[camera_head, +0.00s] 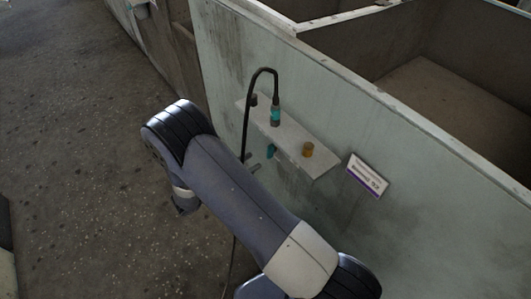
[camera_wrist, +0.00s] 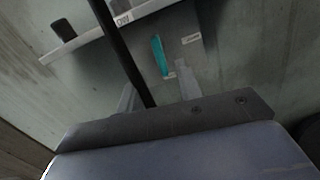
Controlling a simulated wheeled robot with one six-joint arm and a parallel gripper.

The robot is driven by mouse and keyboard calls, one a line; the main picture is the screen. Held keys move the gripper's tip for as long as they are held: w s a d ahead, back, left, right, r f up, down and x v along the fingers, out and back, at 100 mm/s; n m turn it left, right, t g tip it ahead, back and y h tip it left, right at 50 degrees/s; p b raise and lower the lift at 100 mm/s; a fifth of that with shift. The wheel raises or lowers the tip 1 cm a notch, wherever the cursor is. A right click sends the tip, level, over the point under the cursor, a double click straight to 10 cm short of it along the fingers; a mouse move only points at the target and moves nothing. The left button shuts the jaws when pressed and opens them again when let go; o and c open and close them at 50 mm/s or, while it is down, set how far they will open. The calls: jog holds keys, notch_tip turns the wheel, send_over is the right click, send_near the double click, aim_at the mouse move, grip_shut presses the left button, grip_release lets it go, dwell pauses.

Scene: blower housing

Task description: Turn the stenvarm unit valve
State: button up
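A teal valve handle (camera_head: 271,151) hangs just under the front edge of a small wall shelf. It also shows in the wrist view (camera_wrist: 158,56), long and thin, slightly tilted, against a dark panel with small labels. My gripper (camera_wrist: 157,83) is open, its two pale fingers apart and nothing seen between them but the black hose's lower part crossing near the left finger. The handle lies beyond the fingertips, roughly in line with the gap. In the head view the fingertips (camera_head: 254,164) poke out past my arm, left of and below the handle; the rest is hidden.
A black hose (camera_head: 246,125) arches from a teal-banded fitting (camera_head: 275,116) on the shelf (camera_head: 295,136) and drops past my gripper. A white sign (camera_head: 367,175) is on the wall to the right. Floor at left is clear.

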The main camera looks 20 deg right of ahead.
aim_at(267, 152)
jog(key=x, duration=0.6)
jog(key=shift+w+d, duration=0.25)
jog(key=shift+d, duration=0.1)
grip_shut()
